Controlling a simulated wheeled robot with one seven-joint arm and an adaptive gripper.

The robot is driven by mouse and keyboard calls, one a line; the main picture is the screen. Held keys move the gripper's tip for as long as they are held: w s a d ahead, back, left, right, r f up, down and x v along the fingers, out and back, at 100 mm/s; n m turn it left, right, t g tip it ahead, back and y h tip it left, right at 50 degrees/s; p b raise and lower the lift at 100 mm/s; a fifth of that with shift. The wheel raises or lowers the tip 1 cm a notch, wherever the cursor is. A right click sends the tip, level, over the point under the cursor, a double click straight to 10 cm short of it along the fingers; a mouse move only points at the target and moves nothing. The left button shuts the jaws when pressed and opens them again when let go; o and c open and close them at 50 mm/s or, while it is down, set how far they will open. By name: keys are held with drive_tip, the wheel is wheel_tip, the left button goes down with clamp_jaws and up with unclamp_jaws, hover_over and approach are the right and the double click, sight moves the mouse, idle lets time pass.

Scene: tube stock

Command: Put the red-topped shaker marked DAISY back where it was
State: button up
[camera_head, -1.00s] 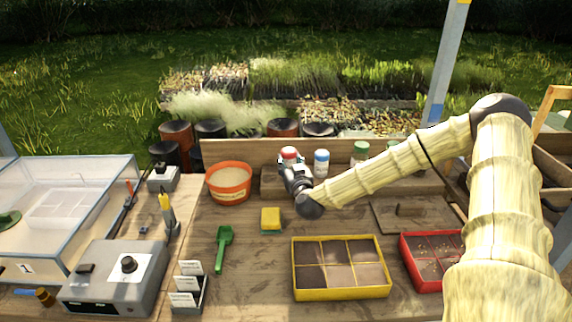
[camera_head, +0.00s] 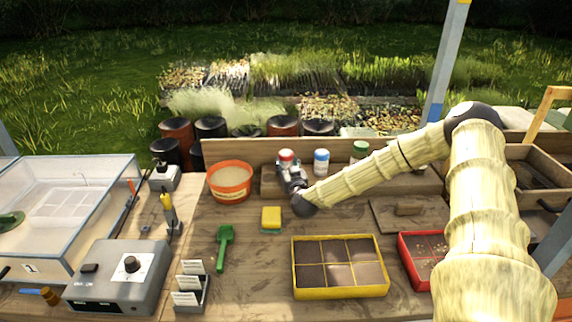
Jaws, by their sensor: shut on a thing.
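The red-topped shaker (camera_head: 286,155) is at the left end of the low wooden ledge (camera_head: 268,182) at the back of the bench. My gripper (camera_head: 287,168) is shut on it from the front. Its red top shows above the jaws; its body and any marking are mostly hidden. I cannot tell whether its base touches the ledge. A blue-topped shaker (camera_head: 321,162) and a green-topped shaker (camera_head: 360,152) stand to its right on the ledge.
An orange tub (camera_head: 230,196) of pale material stands just left of my gripper. A yellow sponge (camera_head: 271,216), a green scoop (camera_head: 224,248), a yellow-rimmed tray (camera_head: 340,294) and a red tray (camera_head: 404,248) lie nearer. Bare bench lies around the sponge.

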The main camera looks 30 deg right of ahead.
drive_tip(key=shift+f, duration=0.2)
drive_tip(key=o, duration=1)
drive_tip(key=shift+o, duration=0.2)
drive_tip(key=shift+r, duration=0.15)
drive_tip(key=b+v, duration=0.2)
drive_tip(key=v, duration=1)
